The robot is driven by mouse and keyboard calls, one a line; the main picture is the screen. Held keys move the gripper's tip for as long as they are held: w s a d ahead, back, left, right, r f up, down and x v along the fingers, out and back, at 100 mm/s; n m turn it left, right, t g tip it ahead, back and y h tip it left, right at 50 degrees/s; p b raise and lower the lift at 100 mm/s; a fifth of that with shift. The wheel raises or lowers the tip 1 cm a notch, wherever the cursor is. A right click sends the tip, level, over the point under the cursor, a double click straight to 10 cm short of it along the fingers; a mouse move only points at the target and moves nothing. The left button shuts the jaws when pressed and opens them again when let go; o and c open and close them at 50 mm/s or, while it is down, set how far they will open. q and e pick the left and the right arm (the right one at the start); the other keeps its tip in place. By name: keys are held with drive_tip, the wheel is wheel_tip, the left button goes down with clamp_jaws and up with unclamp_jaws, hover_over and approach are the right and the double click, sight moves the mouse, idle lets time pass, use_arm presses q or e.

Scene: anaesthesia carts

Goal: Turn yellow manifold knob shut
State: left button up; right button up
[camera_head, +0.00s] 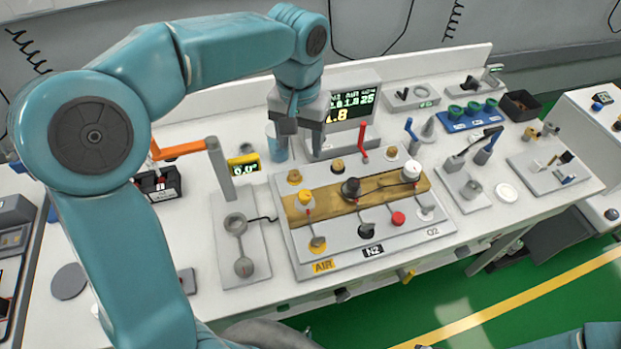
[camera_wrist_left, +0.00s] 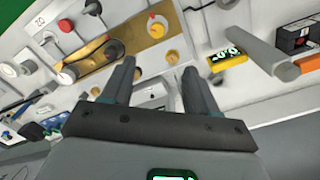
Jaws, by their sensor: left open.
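The yellow manifold knob (camera_head: 306,199) is on the left part of the brass-coloured block (camera_head: 345,199) of the manifold panel (camera_head: 291,243), above the AIR label. It also shows in the left wrist view (camera_wrist_left: 157,30), beyond the fingertips. The panel also has a red knob (camera_head: 398,218), a white knob (camera_head: 411,171), a dark knob (camera_head: 351,188) and several brass fittings. My left gripper (camera_head: 302,138) is open and empty, pointing down over the back of the panel in front of the display. Its two fingers (camera_wrist_left: 158,68) are apart in the left wrist view, touching no knob. My right gripper is out of view.
A display (camera_head: 352,105) stands behind the panel. A red lever (camera_head: 362,140) rises at its back edge. Other fixtures fill the bench's right side.

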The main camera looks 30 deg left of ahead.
sight(305, 194)
use_arm(q)
drive_tip(key=f, duration=1.5)
drive_tip(key=shift+s+d+f+p, duration=0.1)
drive_tip(key=shift+d+f+p, duration=0.15)
drive_tip(key=shift+p, duration=0.1)
drive_tip(key=shift+d+f, duration=0.2)
drive_tip(key=shift+f, duration=0.1)
drive_tip(key=shift+a, duration=0.1)
drive_tip(key=c, duration=1)
